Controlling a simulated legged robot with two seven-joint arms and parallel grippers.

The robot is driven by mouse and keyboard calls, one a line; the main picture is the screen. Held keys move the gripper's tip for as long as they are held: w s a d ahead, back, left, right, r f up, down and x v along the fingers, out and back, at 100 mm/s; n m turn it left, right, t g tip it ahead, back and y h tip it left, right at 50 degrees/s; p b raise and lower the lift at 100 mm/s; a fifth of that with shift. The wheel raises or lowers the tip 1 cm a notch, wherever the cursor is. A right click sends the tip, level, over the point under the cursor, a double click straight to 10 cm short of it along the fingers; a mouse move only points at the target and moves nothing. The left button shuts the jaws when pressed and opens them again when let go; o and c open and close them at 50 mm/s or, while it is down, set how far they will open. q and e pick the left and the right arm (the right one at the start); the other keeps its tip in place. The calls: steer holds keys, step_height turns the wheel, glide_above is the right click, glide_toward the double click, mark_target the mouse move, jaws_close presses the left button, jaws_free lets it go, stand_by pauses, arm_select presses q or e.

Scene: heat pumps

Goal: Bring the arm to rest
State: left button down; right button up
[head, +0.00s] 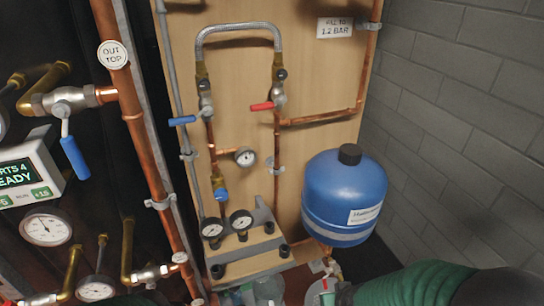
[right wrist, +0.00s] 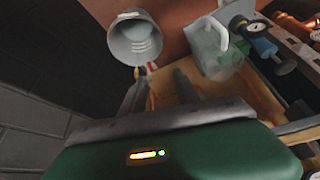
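My right arm (head: 420,286), in a green ribbed sleeve, comes in at the lower right of the head view. In the right wrist view my right gripper (right wrist: 158,82) has its two dark fingers apart, with nothing visibly held between them. A small red and white piece (right wrist: 151,66) shows just beyond the fingertips; I cannot tell how far off it is. A grey bucket (right wrist: 122,50) with pale liquid lies beyond the fingers, and a clear jug (right wrist: 207,55) is to their right. My left gripper cannot be made out in either view.
A blue tank (head: 335,200) hangs right of the wooden panel (head: 240,110) with copper pipes, a red lever (head: 262,106) and a blue lever (head: 182,120). Gauges (head: 240,222) sit low on the panel. A grey block wall (head: 460,120) closes the right side.

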steer(key=s+d+r+g+p, duration=0.1)
steer(key=s+d+r+g, duration=0.15)
steer(key=s+r, duration=0.5)
steer(key=w+p+v, duration=0.2)
steer(key=p+v, duration=1)
steer(key=p, duration=0.1)
steer(key=w+a+r+p+v, duration=0.1)
steer(key=w+p+v, duration=0.1)
steer(key=p+v, duration=1)
steer(key=p, duration=0.2)
steer(key=shift+s+d+r+m+h+p, duration=0.15)
steer(key=shift+d+r+m+h+p, duration=0.1)
steer(key=shift+r+m+h+p, duration=0.1)
stand_by(4.2)
